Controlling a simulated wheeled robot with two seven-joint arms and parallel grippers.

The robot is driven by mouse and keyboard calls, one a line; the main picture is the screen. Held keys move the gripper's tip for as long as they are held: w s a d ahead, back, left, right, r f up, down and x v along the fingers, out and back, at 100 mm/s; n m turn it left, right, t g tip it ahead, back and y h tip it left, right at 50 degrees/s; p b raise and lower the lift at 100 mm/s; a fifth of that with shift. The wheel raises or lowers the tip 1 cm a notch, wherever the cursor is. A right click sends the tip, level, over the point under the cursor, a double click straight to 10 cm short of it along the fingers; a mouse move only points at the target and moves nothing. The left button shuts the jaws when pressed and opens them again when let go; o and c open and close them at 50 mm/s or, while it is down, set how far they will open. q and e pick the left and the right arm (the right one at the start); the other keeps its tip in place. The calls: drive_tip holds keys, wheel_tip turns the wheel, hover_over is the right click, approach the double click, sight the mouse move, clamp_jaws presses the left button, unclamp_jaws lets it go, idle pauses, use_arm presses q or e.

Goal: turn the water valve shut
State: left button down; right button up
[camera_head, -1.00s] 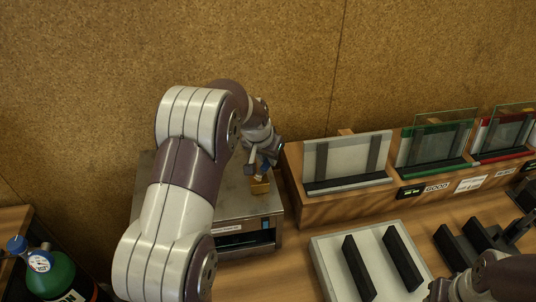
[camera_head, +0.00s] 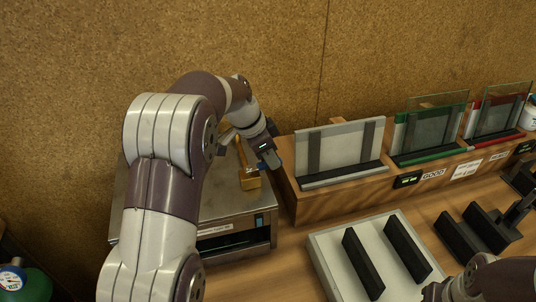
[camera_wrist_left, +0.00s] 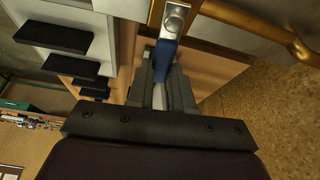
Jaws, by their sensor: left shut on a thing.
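The water valve shows in the left wrist view as a silver body (camera_wrist_left: 174,18) with a blue lever (camera_wrist_left: 166,58), joined to a brass pipe (camera_wrist_left: 245,18). In the head view the brass fitting (camera_head: 249,181) stands on a grey metal machine (camera_head: 226,207). My left gripper (camera_wrist_left: 163,88) is shut on the blue lever, with its fingers on either side of it. In the head view my left gripper (camera_head: 268,158) is just right of the brass fitting and mostly hides the lever. My right arm shows at the bottom right; its fingertips are not clear.
A wooden rack (camera_head: 333,202) with framed glass panels (camera_head: 340,147) stands right of the machine. In front is a white board (camera_head: 330,248) with black bars (camera_head: 362,262). Black holders (camera_head: 472,237) are further right. A green bottle (camera_head: 30,286) is at the lower left.

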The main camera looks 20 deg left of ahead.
sight(251, 166)
use_arm(q)
drive_tip(key=shift+s+d+m, duration=0.1)
drive_tip(key=shift+s+m, duration=0.05)
drive_tip(key=shift+m, duration=0.35)
drive_tip(key=c, duration=1)
unclamp_jaws()
drive_tip(key=shift+s, duration=0.1)
drive_tip(key=p+v, duration=1.1)
drive_tip(key=v, duration=0.1)
drive_tip(key=shift+a+r, duration=0.25)
drive_tip(key=shift+r, duration=0.1)
